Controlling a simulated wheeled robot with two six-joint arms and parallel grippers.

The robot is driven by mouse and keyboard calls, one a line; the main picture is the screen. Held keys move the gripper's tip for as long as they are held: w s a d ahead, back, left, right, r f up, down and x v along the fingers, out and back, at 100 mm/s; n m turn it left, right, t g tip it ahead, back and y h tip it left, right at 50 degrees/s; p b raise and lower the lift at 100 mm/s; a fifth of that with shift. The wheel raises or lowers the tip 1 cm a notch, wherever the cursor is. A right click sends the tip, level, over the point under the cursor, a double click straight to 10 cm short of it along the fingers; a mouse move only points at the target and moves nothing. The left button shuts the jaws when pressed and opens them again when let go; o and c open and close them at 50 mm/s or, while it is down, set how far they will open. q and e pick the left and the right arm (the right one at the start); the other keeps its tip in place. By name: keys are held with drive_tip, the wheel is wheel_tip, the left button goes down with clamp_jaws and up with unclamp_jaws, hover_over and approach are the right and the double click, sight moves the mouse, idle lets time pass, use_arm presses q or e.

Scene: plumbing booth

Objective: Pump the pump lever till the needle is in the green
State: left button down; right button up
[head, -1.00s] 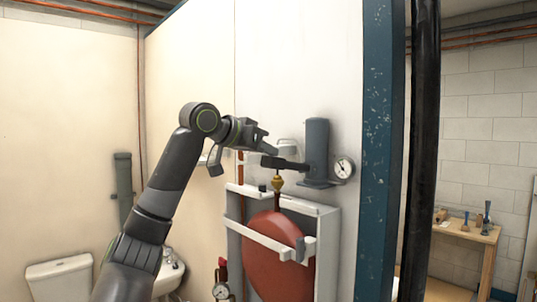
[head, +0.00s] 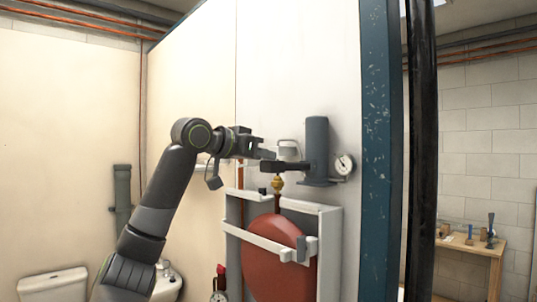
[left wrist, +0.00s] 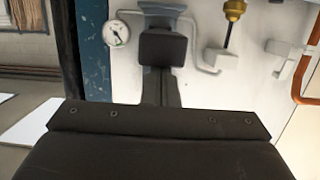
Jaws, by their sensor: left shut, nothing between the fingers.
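The pump (head: 317,140) is a blue-grey upright cylinder on the white wall panel. Its dark lever (head: 289,166) sticks out to the left, roughly level. The lever's block-shaped end also shows in the left wrist view (left wrist: 162,48). My left gripper (head: 270,154) is shut and empty, just above the lever's outer end; I cannot tell whether they touch. Its narrow fingers show in the left wrist view (left wrist: 160,88). The round white gauge (head: 345,164) sits right of the pump; it shows in the left wrist view too (left wrist: 116,33). Its needle and colours are too small to read surely. My right gripper is out of view.
Below the pump are a red round vessel (head: 270,252) in a white frame (head: 329,245) and a brass valve (head: 277,183). A blue post (head: 376,150) stands right of the gauge. A wooden bench (head: 480,247) is far right.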

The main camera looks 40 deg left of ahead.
use_arm(q)
wheel_tip(320, 180, down, 7)
drive_tip(key=t+b, duration=0.2)
drive_tip(key=b, duration=0.7)
drive_tip(key=shift+r+t+b, duration=0.2)
drive_tip(key=shift+t+b, duration=0.2)
drive_tip(key=shift+s+d+f, duration=0.1)
drive_tip(key=shift+s+f, duration=0.05)
